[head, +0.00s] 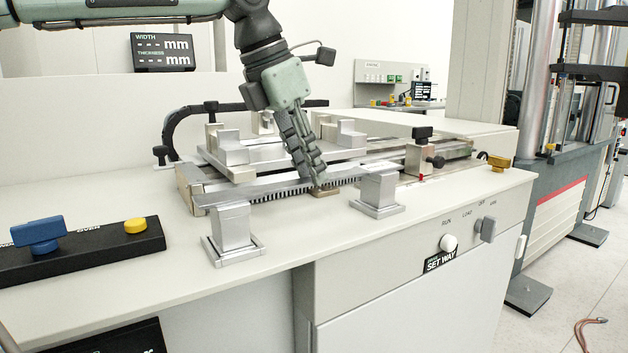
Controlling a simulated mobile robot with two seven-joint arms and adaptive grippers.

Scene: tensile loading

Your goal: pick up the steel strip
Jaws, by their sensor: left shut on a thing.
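My left gripper (319,183) reaches down from above to the front edge of the metal fixture (183,198) on the bench. Its fingers are shut on a thin, bright piece that I take to be the steel strip (272,188), which runs along the toothed front of the fixture. The fingers hide the part they grip. I cannot tell whether the strip is clear of the fixture or still touching it. A small brown block (326,193) lies just below the fingertips. My right gripper is not in view.
Two silver pedestals stand in front of the fixture, one on the left (233,228) and one on the right (378,190). A black panel (90,250) with blue and yellow knobs lies at left. A testing machine (570,140) stands at right.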

